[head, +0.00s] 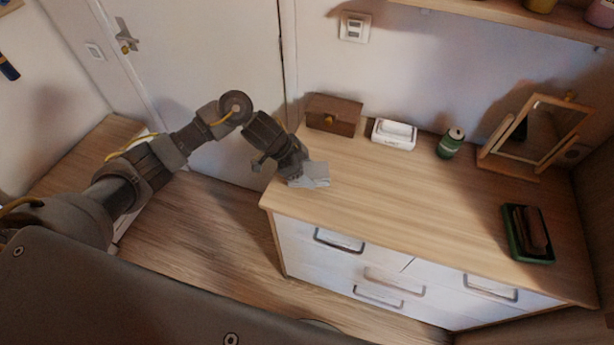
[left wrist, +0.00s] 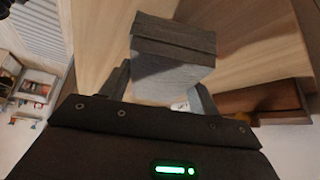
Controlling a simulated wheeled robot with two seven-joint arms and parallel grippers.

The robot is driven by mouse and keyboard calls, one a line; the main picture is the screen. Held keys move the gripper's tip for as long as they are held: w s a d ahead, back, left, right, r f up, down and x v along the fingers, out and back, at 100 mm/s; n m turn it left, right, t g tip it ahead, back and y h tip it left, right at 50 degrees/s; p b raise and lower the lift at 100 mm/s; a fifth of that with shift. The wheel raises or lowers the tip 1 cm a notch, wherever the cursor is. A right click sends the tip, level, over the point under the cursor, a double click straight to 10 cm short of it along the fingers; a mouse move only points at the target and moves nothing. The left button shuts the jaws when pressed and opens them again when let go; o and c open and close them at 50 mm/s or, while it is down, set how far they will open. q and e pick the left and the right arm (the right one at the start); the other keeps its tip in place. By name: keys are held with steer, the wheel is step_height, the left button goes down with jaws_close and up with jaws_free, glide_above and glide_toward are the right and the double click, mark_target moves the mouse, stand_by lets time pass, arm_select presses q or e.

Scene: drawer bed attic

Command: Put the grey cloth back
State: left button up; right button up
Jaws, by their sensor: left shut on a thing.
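The folded grey cloth (head: 316,173) is at the left end of the dresser top in the head view. My left gripper (head: 296,180) is shut on it. In the left wrist view the grey cloth (left wrist: 172,60) is a thick folded block between the two fingers of my left gripper (left wrist: 160,88). I cannot tell whether the cloth touches the dresser top or hangs just above it. My right gripper is not in view.
On the dresser top (head: 400,200) stand a brown wooden box (head: 334,115), a white box (head: 394,134), a green can (head: 451,142), a framed mirror (head: 537,130) and a dark green tray (head: 515,240) with a brown item. The middle is clear. A shelf (head: 520,18) hangs above.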

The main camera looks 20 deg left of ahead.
arm_select(q)
step_height(320, 180, down, 2)
steer(key=shift+f+p, duration=0.2)
steer(key=shift+p, duration=0.2)
steer(key=shift+f, duration=0.3)
steer(key=shift+f, duration=0.15)
steer(key=o, duration=0.9)
steer(key=shift+o, duration=0.2)
steer(key=shift+r, duration=0.3)
steer(key=b+v, duration=0.1)
steer(key=v, duration=1.1)
steer(key=shift+f, duration=0.2)
